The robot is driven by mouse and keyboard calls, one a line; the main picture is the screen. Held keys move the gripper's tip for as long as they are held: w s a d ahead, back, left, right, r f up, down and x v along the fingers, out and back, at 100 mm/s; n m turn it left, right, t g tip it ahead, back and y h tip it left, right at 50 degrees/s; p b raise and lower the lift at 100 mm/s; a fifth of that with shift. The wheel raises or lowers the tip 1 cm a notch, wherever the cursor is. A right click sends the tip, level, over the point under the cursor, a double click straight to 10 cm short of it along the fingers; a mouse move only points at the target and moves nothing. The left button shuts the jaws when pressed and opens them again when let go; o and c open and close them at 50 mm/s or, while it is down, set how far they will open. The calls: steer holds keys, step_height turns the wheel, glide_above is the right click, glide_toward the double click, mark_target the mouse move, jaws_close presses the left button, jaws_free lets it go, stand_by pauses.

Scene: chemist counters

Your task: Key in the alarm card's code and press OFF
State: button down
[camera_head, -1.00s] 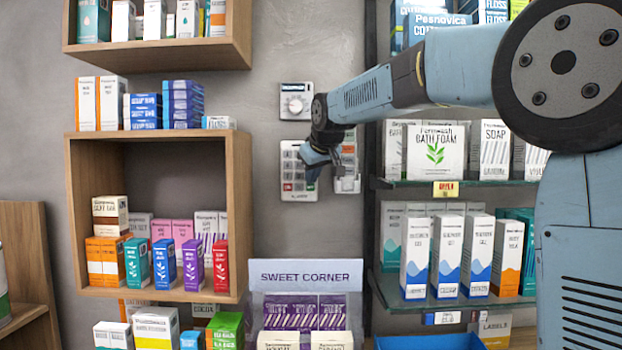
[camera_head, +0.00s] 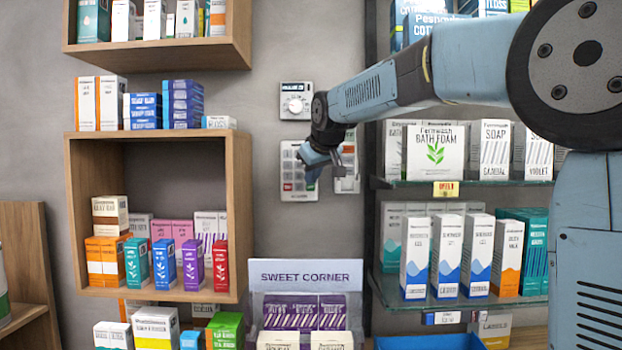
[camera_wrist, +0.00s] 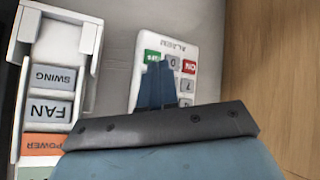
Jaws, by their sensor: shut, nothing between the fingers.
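The alarm keypad (camera_head: 290,188) is a white wall panel with grey, red and green keys, partly behind my gripper (camera_head: 311,178) in the head view. In the wrist view the keypad (camera_wrist: 207,40) appears upside down, with a green key (camera_wrist: 152,57), a grey 0 key (camera_wrist: 172,61) and a red ON key (camera_wrist: 189,67) near its lettered end. My gripper (camera_wrist: 156,68) is shut and empty, its fingertips in front of the keypad by the 0 and green keys. The fingers hide several keys. I cannot tell whether they touch one. I cannot make out an alarm card.
A fan control panel (camera_wrist: 48,108) with SWING, FAN and POWER keys is beside the keypad. A dial unit (camera_head: 296,101) hangs above it. Wooden shelves (camera_head: 158,136) stand left, glass shelves (camera_head: 460,184) with boxes right, and a SWEET CORNER display (camera_head: 305,274) below.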

mark_target(299, 165)
steer(key=s, duration=0.5)
steer(key=shift+a, duration=0.1)
stand_by(2.6)
steer(key=s+a+r, duration=0.1)
steer(key=s, duration=0.1)
steer(key=s+a+r, duration=0.1)
steer(key=a+r, duration=0.1)
steer(key=shift+s+a, duration=0.1)
steer(key=shift+s, duration=0.25)
steer(key=shift+w, duration=0.1)
steer(key=w, duration=0.8)
steer(key=shift+w, duration=0.35)
steer(key=shift+w, duration=0.15)
stand_by(2.0)
steer(key=shift+w, duration=0.25)
